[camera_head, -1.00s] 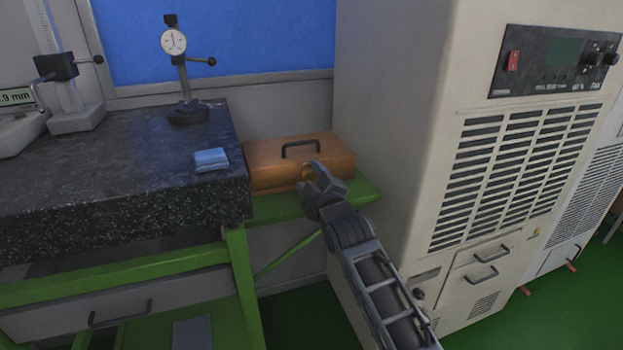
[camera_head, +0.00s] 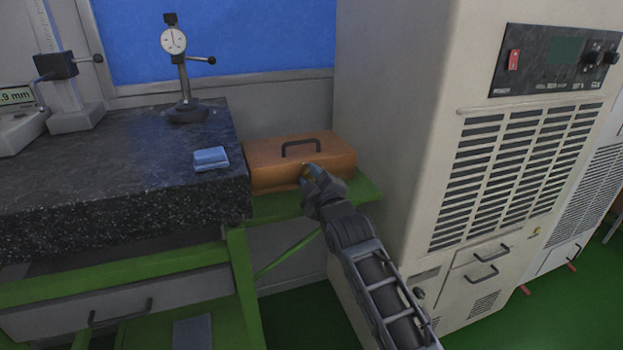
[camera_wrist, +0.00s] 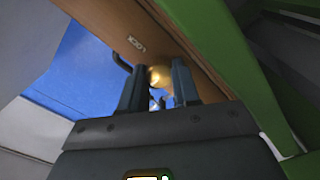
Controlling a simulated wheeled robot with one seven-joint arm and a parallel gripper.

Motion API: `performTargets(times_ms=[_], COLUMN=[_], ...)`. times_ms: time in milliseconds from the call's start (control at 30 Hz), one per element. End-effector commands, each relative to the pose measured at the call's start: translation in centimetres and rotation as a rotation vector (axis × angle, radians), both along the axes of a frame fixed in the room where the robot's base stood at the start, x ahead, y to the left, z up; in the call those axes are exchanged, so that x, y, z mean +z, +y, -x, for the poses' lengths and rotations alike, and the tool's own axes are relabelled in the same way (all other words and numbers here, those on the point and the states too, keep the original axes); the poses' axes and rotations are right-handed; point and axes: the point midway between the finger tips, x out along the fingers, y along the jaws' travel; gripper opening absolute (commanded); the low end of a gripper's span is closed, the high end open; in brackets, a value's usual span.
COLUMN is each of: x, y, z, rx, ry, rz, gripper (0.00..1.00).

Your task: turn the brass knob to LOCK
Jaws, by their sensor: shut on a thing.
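The brass knob (camera_wrist: 158,77) is on the front face of an orange-brown wooden box (camera_head: 270,176). In the wrist view it shows between the two fingers of my gripper (camera_wrist: 157,88), which is shut on it. A small label, upside down in the wrist view, is on the box face beside the knob; it seems to read LOCK (camera_wrist: 136,44). In the head view my gripper (camera_head: 311,172) is at the front of the box, below its black handle (camera_head: 300,147), and mostly hides the knob. Which way the knob is turned cannot be told.
The box stands on a green shelf (camera_head: 366,189). A dark granite plate (camera_head: 110,190) with a blue cloth (camera_head: 211,159) and a dial gauge stand (camera_head: 187,110) is to the left. A tall beige cabinet (camera_head: 400,130) rises close on the right.

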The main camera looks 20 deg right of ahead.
Motion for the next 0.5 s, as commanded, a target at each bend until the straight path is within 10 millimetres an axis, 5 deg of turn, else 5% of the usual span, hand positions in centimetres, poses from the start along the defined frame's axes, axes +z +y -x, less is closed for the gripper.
performTargets(times_ms=[500], x=[-0.31], y=[0.07], z=[0.03], rx=[0.001], ry=[0.001], rz=[-0.338], gripper=[0.01])
